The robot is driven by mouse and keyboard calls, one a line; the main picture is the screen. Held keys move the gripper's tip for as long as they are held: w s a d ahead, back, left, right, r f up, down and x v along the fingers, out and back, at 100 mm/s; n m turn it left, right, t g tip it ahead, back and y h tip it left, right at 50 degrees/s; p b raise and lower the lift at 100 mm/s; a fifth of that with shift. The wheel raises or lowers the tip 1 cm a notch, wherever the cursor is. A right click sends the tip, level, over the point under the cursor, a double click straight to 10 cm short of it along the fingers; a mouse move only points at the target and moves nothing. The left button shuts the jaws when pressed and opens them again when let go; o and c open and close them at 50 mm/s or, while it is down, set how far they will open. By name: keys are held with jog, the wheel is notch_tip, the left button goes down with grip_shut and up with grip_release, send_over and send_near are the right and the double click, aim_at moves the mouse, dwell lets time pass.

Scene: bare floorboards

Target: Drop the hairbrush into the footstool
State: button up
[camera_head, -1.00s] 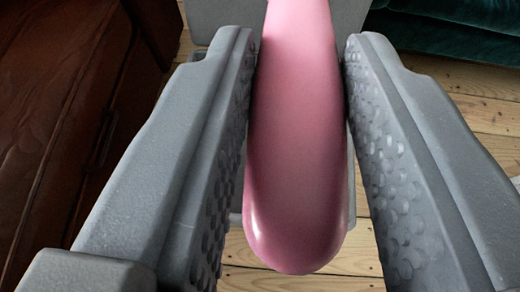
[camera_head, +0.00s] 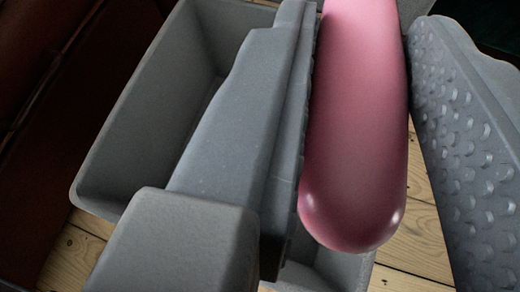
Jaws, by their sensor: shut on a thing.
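The hairbrush (camera_head: 355,140) shows as a smooth, rounded pink shape. My gripper (camera_head: 365,20) is shut on it, with the left finger along its left side and the right finger touching near the top. Its far end is cut off by the top edge. A grey open-topped box (camera_head: 140,120), which I take to be the footstool, is below and to the left. My left finger hides much of it, and a grey part shows under the brush's near end. The brush is above the box's right side, and I cannot tell how high.
Dark reddish-brown furniture (camera_head: 30,120) stands along the left side. A dark green thing (camera_head: 485,20) is in the upper right corner. Bare floorboards (camera_head: 420,235) show at the lower right and in a strip at the lower left.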

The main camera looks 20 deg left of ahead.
jog(key=a+f+n+y, duration=0.1)
jog(key=a+f+y, duration=0.1)
jog(key=f, duration=1.5)
jog(key=shift+s+a+n+b, duration=0.2)
jog(key=shift+a+n+b, duration=0.15)
jog(key=shift+a, duration=0.25)
jog(key=shift+r, duration=0.1)
jog(key=o, duration=1.1)
jog(key=shift+s, duration=0.1)
jog(key=p+v, duration=0.3)
jog(key=v, duration=1)
jog(key=shift+s+r+p, duration=0.15)
jog(key=shift+r+p, duration=0.1)
jog(key=shift+p, duration=0.1)
